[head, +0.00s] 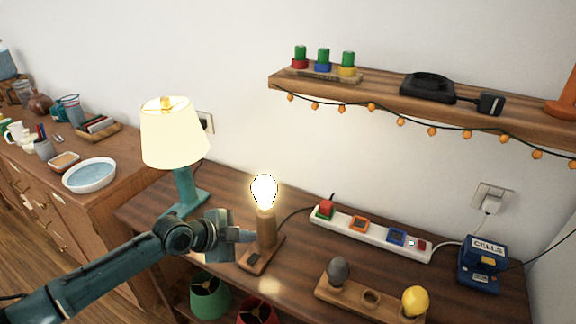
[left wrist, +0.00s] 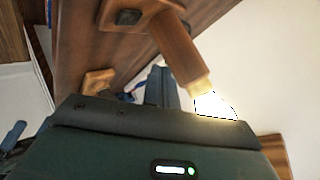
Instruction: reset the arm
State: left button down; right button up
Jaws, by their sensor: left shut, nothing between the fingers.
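My left arm reaches in from the left in the head view. Its gripper (head: 246,237) is shut and empty, just left of a small wooden lamp stand (head: 267,232) that carries a lit bulb (head: 264,190). I cannot tell whether the fingertips touch the stand. In the left wrist view the stand (left wrist: 178,50) and its glowing bulb (left wrist: 212,105) appear close beyond the gripper (left wrist: 162,88). My right gripper is in neither view.
A teal lamp with a cream shade (head: 173,133) stands behind my left arm. A white power strip (head: 370,234), a wooden holder (head: 352,299) with a grey and a yellow bulb, and a blue cells box (head: 483,263) are to the right. A shelf (head: 390,93) hangs above.

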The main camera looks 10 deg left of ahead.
pick_arm(q)
jog(key=s+d+f+n, duration=0.1)
jog(key=s+d, duration=0.1)
jog(key=s+d+f+n, duration=0.1)
jog(key=s+d+f, duration=0.1)
jog(key=s, duration=0.1)
jog(key=s+d+f+n, duration=0.1)
jog(key=s+d+f, duration=0.1)
jog(key=shift+s+d+f+n+t+h, duration=0.15)
jog(key=shift+s+n+t+h, duration=0.15)
jog(key=shift+h, duration=0.1)
jog(key=s+a+f+n+t+y, duration=0.1)
jog(key=s+a+f+n+y, duration=0.1)
jog(key=s+n, duration=0.3)
jog(key=s+a+f+n+t+y, duration=0.1)
jog(key=s+n, duration=0.5)
jog(key=s, duration=0.6)
notch_tip(320, 180, down, 2)
jog(key=shift+a+n+y, duration=0.3)
jog(key=shift+a+y, duration=0.05)
jog(key=shift+y, duration=0.45)
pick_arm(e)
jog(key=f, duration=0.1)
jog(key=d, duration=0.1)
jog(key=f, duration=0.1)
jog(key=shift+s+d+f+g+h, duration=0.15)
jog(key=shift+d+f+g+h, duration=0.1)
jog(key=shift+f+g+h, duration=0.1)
